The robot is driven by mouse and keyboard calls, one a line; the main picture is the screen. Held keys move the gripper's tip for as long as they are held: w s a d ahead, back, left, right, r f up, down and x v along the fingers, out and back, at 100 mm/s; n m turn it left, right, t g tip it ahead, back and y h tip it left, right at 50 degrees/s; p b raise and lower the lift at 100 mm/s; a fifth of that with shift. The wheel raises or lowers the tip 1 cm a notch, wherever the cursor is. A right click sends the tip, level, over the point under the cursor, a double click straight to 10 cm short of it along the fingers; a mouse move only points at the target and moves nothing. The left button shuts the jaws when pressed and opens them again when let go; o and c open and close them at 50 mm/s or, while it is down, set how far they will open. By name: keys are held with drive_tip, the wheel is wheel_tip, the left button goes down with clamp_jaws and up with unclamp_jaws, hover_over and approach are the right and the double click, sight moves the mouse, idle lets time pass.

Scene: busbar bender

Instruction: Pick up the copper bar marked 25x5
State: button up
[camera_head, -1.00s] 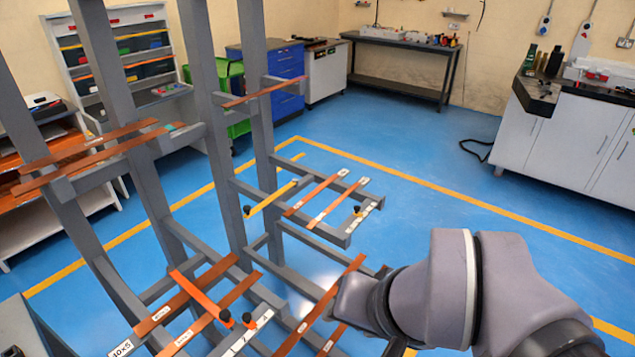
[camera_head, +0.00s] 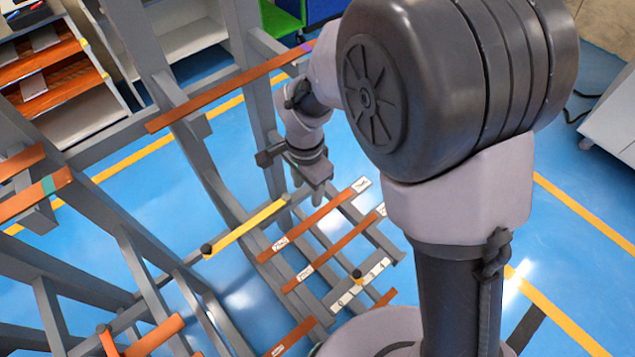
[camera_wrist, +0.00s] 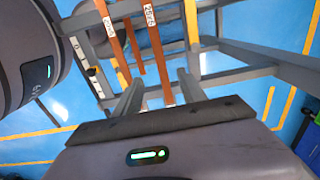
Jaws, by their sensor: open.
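The copper bar marked 25x5 (camera_wrist: 155,40) lies on a grey rack shelf, its white label readable in the wrist view. In the head view it appears to be the copper bar (camera_head: 312,225) beside the yellow bar. My gripper (camera_wrist: 159,86) is open and empty, and in the wrist view this bar runs between its fingers. In the head view my gripper (camera_head: 318,186) is above the shelf, near the bars' far ends. I cannot tell its exact height above the bar. A second labelled copper bar (camera_head: 330,255) lies parallel; it also shows in the wrist view (camera_wrist: 112,38).
A yellow bar (camera_head: 245,228) with a black knob lies beside the copper bars. A scale strip (camera_head: 360,285) is on the shelf's other side. Grey uprights (camera_head: 180,105) stand left, with another copper bar (camera_head: 230,88) higher up.

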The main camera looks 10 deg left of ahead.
sight(307, 223)
drive_tip(key=f+b, duration=0.1)
drive_tip(key=f, duration=0.4)
drive_tip(key=f+b, duration=0.1)
drive_tip(key=f, duration=0.3)
drive_tip(key=f+b, duration=0.2)
drive_tip(key=f, duration=0.3)
drive_tip(key=shift+s+a+f, duration=0.25)
drive_tip(key=shift+s+f, duration=0.05)
drive_tip(key=shift+s, duration=0.1)
drive_tip(key=shift+r, duration=0.1)
clamp_jaws()
